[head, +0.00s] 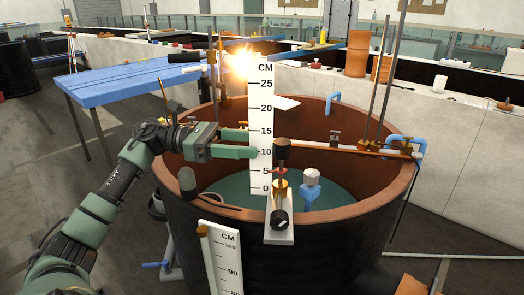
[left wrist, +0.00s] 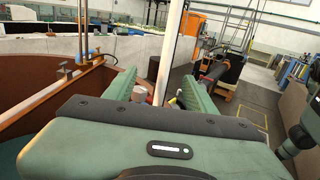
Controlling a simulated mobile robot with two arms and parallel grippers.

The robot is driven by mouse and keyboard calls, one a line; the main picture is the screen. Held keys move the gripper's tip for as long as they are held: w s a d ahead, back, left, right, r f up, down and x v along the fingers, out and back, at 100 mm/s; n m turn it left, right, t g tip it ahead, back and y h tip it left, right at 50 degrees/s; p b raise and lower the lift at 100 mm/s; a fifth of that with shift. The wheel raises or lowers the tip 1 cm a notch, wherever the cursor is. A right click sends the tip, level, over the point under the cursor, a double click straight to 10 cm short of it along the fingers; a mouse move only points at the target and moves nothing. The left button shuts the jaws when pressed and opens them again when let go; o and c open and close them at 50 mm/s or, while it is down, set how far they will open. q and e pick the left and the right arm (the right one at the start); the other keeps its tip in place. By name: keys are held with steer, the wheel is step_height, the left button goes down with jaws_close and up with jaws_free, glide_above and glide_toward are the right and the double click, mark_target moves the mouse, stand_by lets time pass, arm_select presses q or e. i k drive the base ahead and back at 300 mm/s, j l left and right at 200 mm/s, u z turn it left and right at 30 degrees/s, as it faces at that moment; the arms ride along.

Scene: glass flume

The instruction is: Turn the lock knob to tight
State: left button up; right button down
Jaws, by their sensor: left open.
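A white centimetre scale (head: 260,108) stands upright at the near rim of a round tank. At its foot, a black knob with a pale mark (head: 280,220) sits on a white block. A second dark knob (head: 282,149) tops a thin stem to the right of the scale, above a brass part (head: 280,190). I cannot tell which one is the lock knob. My left gripper (head: 244,142) is open at the scale's left edge, above the lower knob. In the left wrist view its fingers (left wrist: 158,88) are spread, with the scale's thin edge (left wrist: 168,55) showing between them.
The brown-rimmed tank (head: 348,207) holds water. A second scale (head: 224,260) leans at the tank's near side. A blue table (head: 125,82) stands behind my left arm. A bright glare sits near the scale's top.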

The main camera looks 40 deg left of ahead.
mark_target(279, 219)
steer(key=k+j, duration=0.7)
steer(key=k, duration=0.2)
